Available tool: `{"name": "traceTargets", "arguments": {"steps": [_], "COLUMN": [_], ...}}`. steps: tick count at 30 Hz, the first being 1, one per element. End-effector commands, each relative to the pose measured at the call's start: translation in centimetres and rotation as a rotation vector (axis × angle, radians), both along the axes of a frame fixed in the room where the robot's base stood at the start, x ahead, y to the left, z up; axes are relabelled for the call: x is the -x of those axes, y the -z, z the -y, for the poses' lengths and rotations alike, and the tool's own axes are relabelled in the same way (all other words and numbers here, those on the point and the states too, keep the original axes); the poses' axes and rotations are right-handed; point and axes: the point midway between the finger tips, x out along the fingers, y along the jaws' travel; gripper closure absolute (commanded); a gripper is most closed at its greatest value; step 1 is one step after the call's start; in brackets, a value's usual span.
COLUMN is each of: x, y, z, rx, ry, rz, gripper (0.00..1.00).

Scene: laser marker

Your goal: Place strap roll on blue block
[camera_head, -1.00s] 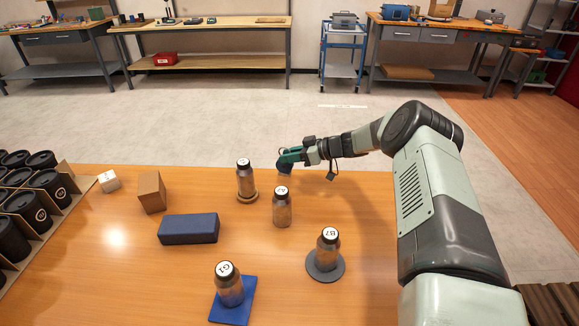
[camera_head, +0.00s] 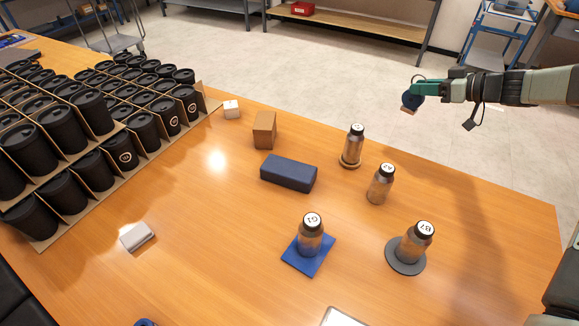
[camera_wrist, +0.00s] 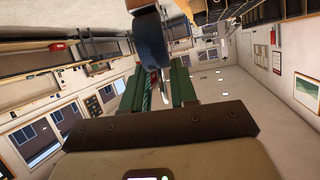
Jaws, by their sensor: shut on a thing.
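My gripper (camera_head: 418,92) is at the upper right of the head view, with the floor beyond the table's far edge behind it. Its green fingers are shut on the strap roll (camera_head: 411,101), a dark blue round roll held in the air. In the wrist view the roll (camera_wrist: 152,42) shows as a dark blue band at the tips of the green fingers (camera_wrist: 160,85). The blue block (camera_head: 288,173) is a long, dark navy block lying flat on the wooden table, to the left of and apart from the gripper. Its top is bare.
Several labelled bottles stand right of the block: one on a wooden ring (camera_head: 350,162), A7 (camera_head: 380,184), G1 on a blue mat (camera_head: 306,262), B7 on a grey disc (camera_head: 404,262). A brown box (camera_head: 265,128) stands behind it. Black canisters in cardboard dividers (camera_head: 80,220) fill the left.

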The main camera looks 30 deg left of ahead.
Motion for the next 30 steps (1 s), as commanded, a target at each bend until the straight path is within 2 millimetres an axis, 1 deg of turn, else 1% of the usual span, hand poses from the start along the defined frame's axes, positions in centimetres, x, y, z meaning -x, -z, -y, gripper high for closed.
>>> {"name": "traceTargets", "arguments": {"steps": [1,5,8,11,12,14,15,17,18,21,24,30], "x": [0.7,1.9,3.2,5.1,6.1,7.7,9.0,11.0,12.4,15.3,17.6,20.9], "y": [0.4,0.4,0.4,0.4,0.4,0.4,0.4,0.4,0.4,0.4,0.4,0.4], "z": [-1.5,-4.0,-6.5,-9.5,-11.0,-13.3,-14.9,-17.2,-18.7,-21.5,-23.4,-25.9], "rx": [-0.001,0.000,0.001,0.001,0.002,0.002,0.002,0.003,0.003,0.001,0.000,-0.003], "ry": [-0.028,-0.080,-0.133,-0.199,-0.233,-0.286,-0.325,-0.384,-0.422,-0.501,-0.560,-0.641], "rz": [-0.005,-0.003,0.000,0.001,0.003,0.005,0.008,0.009,0.011,0.014,0.017,0.020], "gripper": [1.00,1.00,1.00,1.00,1.00,1.00,1.00,1.00,1.00,1.00,1.00,1.00]}}
